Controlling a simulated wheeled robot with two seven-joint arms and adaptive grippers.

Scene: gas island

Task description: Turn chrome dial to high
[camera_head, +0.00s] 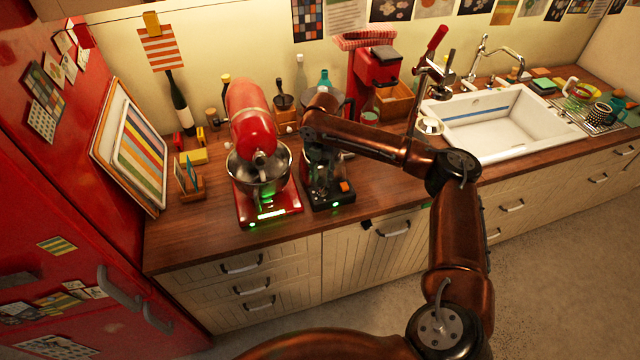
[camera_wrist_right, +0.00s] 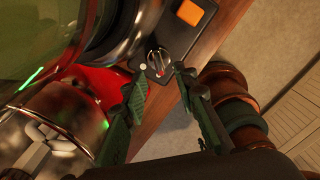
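The chrome dial (camera_wrist_right: 157,62) sits on the dark base of a small appliance, beside an orange switch (camera_wrist_right: 190,12). In the right wrist view my right gripper (camera_wrist_right: 162,73) has its two dark green fingers apart. The dial lies close to the fingertips, about in line with the gap between them. I cannot tell whether a finger touches it. In the head view the right gripper (camera_head: 318,160) hangs over the appliance base (camera_head: 332,196) and looks dark and small. The dial is too small to make out clearly there. My left gripper is not in view.
A red stand mixer (camera_head: 252,118) with a steel bowl stands directly left of the appliance, very close to the right gripper. A red coffee machine (camera_head: 376,72) stands behind. The wooden counter (camera_head: 385,188) is clear to the right, up to the white sink (camera_head: 500,140).

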